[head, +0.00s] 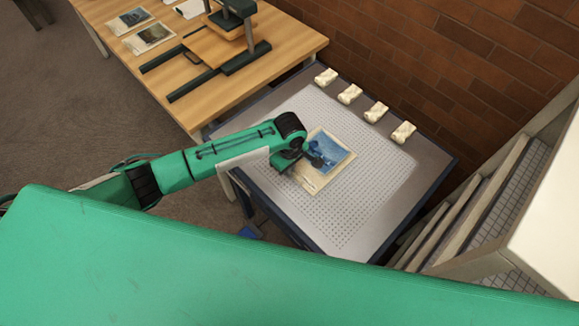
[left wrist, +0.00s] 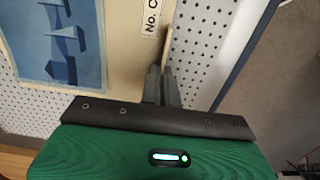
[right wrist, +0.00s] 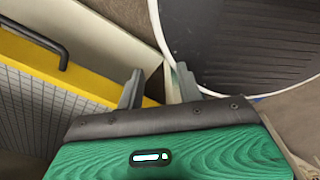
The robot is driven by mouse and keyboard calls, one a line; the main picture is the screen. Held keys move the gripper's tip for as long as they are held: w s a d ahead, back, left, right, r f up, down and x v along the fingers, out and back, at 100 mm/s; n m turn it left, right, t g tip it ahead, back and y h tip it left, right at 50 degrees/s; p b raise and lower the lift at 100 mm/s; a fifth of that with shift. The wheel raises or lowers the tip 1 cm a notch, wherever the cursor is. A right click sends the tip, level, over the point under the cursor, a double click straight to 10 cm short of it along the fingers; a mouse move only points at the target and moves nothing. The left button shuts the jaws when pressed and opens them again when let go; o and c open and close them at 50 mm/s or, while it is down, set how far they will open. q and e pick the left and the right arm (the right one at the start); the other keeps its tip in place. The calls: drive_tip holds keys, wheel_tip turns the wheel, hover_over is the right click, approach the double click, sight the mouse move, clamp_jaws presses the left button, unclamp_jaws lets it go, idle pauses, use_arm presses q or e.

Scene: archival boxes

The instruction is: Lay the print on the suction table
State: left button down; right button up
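The print (head: 332,155) is a blue picture on a cream mount. In the head view it appears flat over the left middle of the perforated suction table (head: 350,220); I cannot tell whether its whole underside touches. My left gripper (head: 309,163) is at the print's near-left edge. In the left wrist view the close-set left fingers (left wrist: 161,75) pinch the edge of the mount (left wrist: 125,50), beside a label beginning "No. C". My right gripper (right wrist: 159,75) is open, its fingers apart and empty. It is not distinguishable in the head view.
Several cream weights (head: 349,94) line the table's back edge by the brick wall. A wooden bench (head: 110,65) with a press and other prints stands at upper left. Shelves (head: 480,205) stand at right. The suction table is bare right of the print.

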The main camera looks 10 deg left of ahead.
use_arm(q)
drive_tip(key=shift+f, duration=0.1)
drive_tip(key=c, duration=1.6)
unclamp_jaws()
drive_tip(key=shift+c, duration=0.2)
wheel_tip(320, 180, up, 12)
drive_tip(key=b, duration=0.1)
drive_tip(key=shift+b, duration=0.3)
